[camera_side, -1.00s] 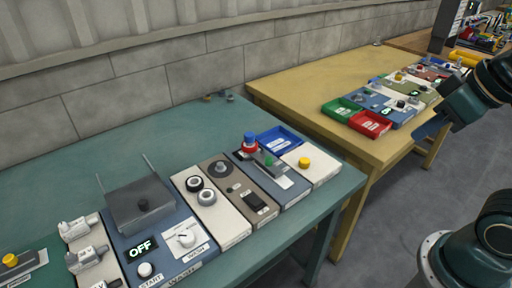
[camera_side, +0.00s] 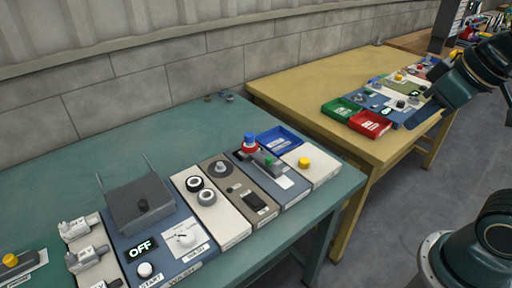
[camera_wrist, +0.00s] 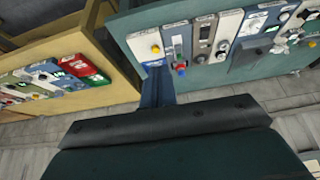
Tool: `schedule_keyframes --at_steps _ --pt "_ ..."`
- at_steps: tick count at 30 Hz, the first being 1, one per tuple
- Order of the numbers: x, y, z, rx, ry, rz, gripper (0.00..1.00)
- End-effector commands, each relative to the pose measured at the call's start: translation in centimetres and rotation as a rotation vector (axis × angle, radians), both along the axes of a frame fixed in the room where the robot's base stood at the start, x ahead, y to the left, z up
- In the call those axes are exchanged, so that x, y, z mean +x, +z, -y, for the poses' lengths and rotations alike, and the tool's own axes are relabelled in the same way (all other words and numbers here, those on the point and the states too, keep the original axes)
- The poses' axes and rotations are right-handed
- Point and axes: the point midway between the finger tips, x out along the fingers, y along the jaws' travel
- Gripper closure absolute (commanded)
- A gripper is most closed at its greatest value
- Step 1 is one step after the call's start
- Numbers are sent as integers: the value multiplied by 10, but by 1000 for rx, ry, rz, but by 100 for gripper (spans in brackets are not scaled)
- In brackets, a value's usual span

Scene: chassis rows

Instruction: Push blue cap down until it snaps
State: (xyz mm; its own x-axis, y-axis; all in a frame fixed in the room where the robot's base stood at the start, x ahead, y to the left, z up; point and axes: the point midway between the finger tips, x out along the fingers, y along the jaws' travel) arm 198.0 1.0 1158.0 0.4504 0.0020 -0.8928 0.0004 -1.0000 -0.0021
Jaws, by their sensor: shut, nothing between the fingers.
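The blue cap (camera_side: 249,137) sits on top of a red collar (camera_side: 250,147) on a blue-grey panel on the teal table. In the wrist view the red part (camera_wrist: 181,67) shows below the panel row's near end, but the cap is too small to make out clearly. My gripper (camera_side: 422,116) is at the right of the side view, over the yellow table's edge and well apart from the cap. Its dark blue fingers (camera_wrist: 157,82) are shut and empty. I cannot tell from the views whether the cap is seated.
A blue tray (camera_side: 290,137) and a panel with a yellow button (camera_side: 304,162) stand beside the cap's panel. A grey lidded box (camera_side: 136,205) is further left. The yellow table (camera_side: 290,86) holds green and red trays and panels. A floor gap separates the tables.

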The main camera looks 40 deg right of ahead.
Motion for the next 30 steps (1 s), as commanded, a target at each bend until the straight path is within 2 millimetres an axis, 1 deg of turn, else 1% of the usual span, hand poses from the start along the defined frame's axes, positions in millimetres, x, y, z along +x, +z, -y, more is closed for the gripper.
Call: schedule_keyframes --at_steps 5,9,15,22,26,30 --pt "32 17 -2 3 1 -37 100" --pt "61 29 -4 4 2 -69 100" --pt "105 40 -7 7 2 -114 100" --pt "157 43 -12 8 2 -164 100" --pt "186 40 -15 8 4 -194 100" --pt "218 33 -18 8 4 -226 100"
